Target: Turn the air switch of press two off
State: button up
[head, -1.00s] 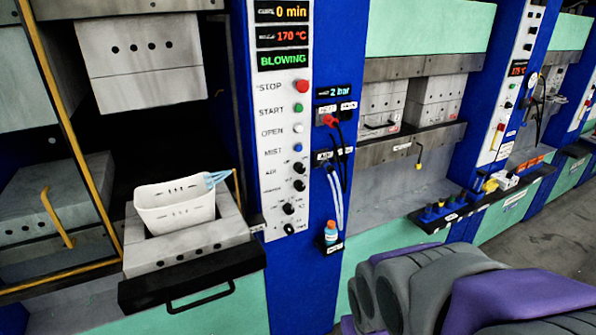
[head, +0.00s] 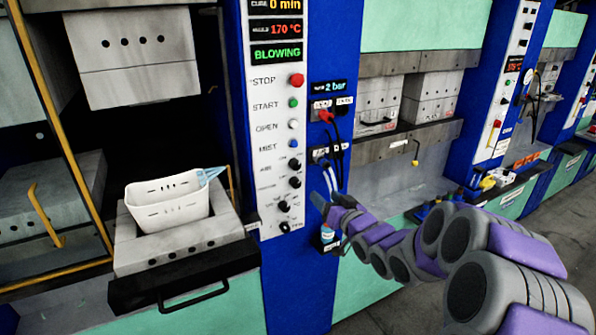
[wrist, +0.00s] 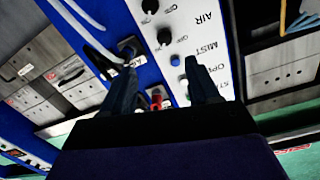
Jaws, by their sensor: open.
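A white control panel (head: 270,130) on a blue column faces me in the head view. Its air switch (head: 294,163) is a small black knob beside the AIR label, below the blue MIST button (head: 293,143). The air switch (wrist: 165,36) also shows in the wrist view, ahead of my fingers. The panel display (head: 277,53) reads BLOWING. I cannot read the knob's setting or a press number. My gripper (head: 328,203) is open and empty, right of and below the switch, apart from it. In the wrist view my gripper (wrist: 160,72) points toward the panel.
A white basket (head: 168,202) stands in the press at left. More knobs (head: 284,206) sit below the switch.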

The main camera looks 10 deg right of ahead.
jog(key=b, duration=0.2)
send_near(297, 168)
jog(key=shift+t+y, duration=0.3)
jog(key=x, duration=0.7)
jog(key=shift+w+f, duration=0.3)
jog(key=shift+w+a+f, duration=0.1)
jog(key=shift+w+a, duration=0.05)
jog(key=shift+w, duration=0.45)
jog(key=shift+w+a, duration=0.15)
jog(key=shift+w, duration=0.2)
jog(key=shift+c, duration=0.2)
jog(key=c, duration=1)
